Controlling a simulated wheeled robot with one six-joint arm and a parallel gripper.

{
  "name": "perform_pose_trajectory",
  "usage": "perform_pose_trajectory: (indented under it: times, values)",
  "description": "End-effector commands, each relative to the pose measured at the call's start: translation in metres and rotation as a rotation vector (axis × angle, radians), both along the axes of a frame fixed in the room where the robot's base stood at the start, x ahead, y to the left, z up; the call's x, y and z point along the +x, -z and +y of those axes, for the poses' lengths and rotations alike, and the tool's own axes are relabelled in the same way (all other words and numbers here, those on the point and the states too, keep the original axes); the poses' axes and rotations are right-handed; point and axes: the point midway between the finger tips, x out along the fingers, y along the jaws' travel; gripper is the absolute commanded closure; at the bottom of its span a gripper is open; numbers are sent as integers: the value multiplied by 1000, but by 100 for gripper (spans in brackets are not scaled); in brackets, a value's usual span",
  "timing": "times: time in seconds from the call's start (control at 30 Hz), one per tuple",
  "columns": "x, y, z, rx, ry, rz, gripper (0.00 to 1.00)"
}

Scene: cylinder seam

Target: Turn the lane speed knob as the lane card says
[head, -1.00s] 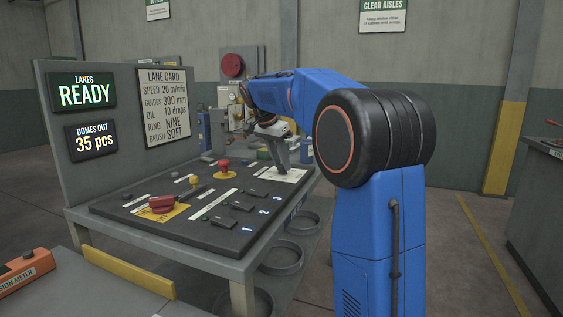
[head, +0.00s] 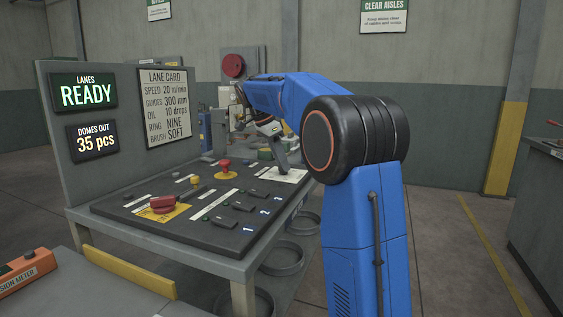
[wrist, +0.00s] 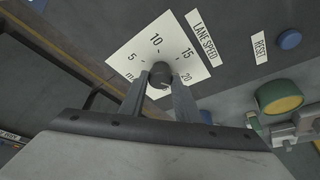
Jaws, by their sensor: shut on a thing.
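The lane speed knob (wrist: 160,72) is a dark round knob on a white dial plate (wrist: 128,52) marked 5, 10, 15 and 20, beside a LANE SPEED label (wrist: 202,37). My gripper (wrist: 160,82) is shut on the knob, one finger on each side. A small pale mark shows on the knob's near side; I cannot tell exactly which number it points to. In the head view, my gripper (head: 283,168) reaches down to the white plate (head: 291,176) at the panel's far right, and the knob is hidden. The lane card (head: 164,106) reads speed 20 m/min.
In the wrist view, a blue RESET button (wrist: 290,39) and a green-and-yellow round part (wrist: 279,96) lie right of the dial. The READY sign (head: 85,94) is lit.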

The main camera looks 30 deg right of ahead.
Motion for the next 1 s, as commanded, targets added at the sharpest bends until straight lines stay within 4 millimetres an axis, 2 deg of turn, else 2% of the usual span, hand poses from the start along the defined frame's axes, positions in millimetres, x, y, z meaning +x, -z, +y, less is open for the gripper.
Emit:
perform_pose_trajectory:
  times: [0.17,0.2,0.23,0.27,0.67,0.77,1.0]
  values:
    - [0,1,0,1,-1,1,93]
    - [0,1,0,1,-1,1,61]
    - [0,1,0,1,-1,1,54]
    - [0,1,0,1,-1,1,53]
    - [1,-6,3,0,-2,-1,53]
    - [2,-17,8,0,-3,-1,53]
    - [4,-60,25,0,-2,-2,53]
